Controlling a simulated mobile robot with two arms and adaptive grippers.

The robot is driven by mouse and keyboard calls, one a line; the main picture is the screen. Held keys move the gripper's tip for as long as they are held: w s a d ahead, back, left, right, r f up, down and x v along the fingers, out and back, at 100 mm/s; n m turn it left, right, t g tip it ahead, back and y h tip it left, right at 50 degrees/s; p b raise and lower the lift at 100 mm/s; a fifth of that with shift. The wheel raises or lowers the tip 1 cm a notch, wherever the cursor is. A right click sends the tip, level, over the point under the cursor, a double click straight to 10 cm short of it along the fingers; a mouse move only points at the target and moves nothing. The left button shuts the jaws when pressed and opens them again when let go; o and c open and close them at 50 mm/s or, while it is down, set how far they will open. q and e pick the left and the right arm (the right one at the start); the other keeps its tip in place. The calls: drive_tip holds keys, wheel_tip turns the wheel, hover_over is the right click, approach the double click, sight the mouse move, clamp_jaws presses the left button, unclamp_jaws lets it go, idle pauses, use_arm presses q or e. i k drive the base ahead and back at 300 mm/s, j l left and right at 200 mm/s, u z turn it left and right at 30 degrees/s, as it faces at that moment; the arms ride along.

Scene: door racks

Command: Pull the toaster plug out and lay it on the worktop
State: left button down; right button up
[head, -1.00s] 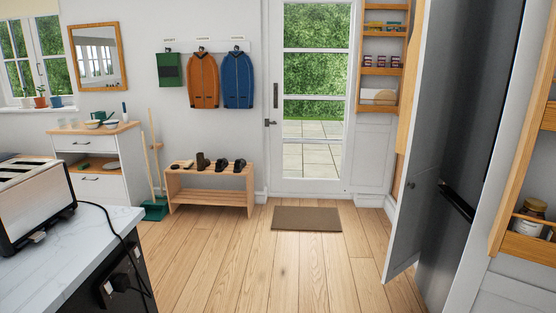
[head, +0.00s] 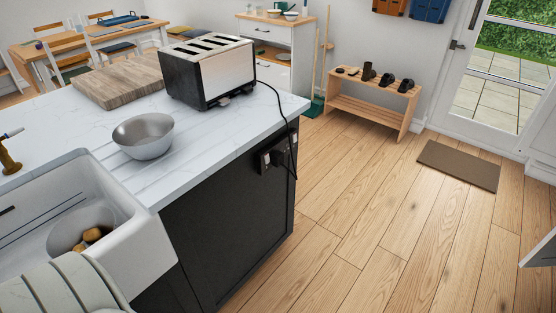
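The toaster (head: 212,70), silver and black, stands on the white marbled worktop (head: 215,135) near its far right corner. Its black cord (head: 277,95) runs over the worktop edge and down the dark end panel of the island. The black toaster plug (head: 288,155) sits at the right part of a socket plate (head: 266,161) on that panel, with the cord looping beside it. It looks plugged in. Neither of my grippers shows in the head view.
A metal bowl (head: 143,136) and a wooden chopping board (head: 118,80) are on the worktop. A white sink (head: 130,235) is at lower left. The wooden floor (head: 370,220) beside the island is clear. A shoe bench (head: 370,105) and doormat (head: 458,165) lie beyond.

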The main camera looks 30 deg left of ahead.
sight(277, 159)
drive_tip(key=i+u, duration=0.1)
drive_tip(key=u, duration=0.35)
drive_tip(key=l+u, duration=0.1)
drive_tip(key=u, duration=0.35)
drive_tip(key=i+l+u, duration=0.1)
drive_tip(key=u, duration=0.3)
drive_tip(key=i+l+u, duration=0.1)
drive_tip(key=u, duration=0.35)
drive_tip(key=i+l+u, duration=0.2)
drive_tip(key=l+u, duration=0.2)
drive_tip(key=l, duration=0.45)
drive_tip(key=i+l+u, duration=0.1)
drive_tip(key=l+u, duration=0.3)
drive_tip(key=l, duration=0.5)
drive_tip(key=k+l+u, duration=0.1)
drive_tip(key=l+u, duration=0.25)
drive_tip(key=l, duration=0.55)
drive_tip(key=k+l, duration=0.1)
drive_tip(key=l, duration=1.2)
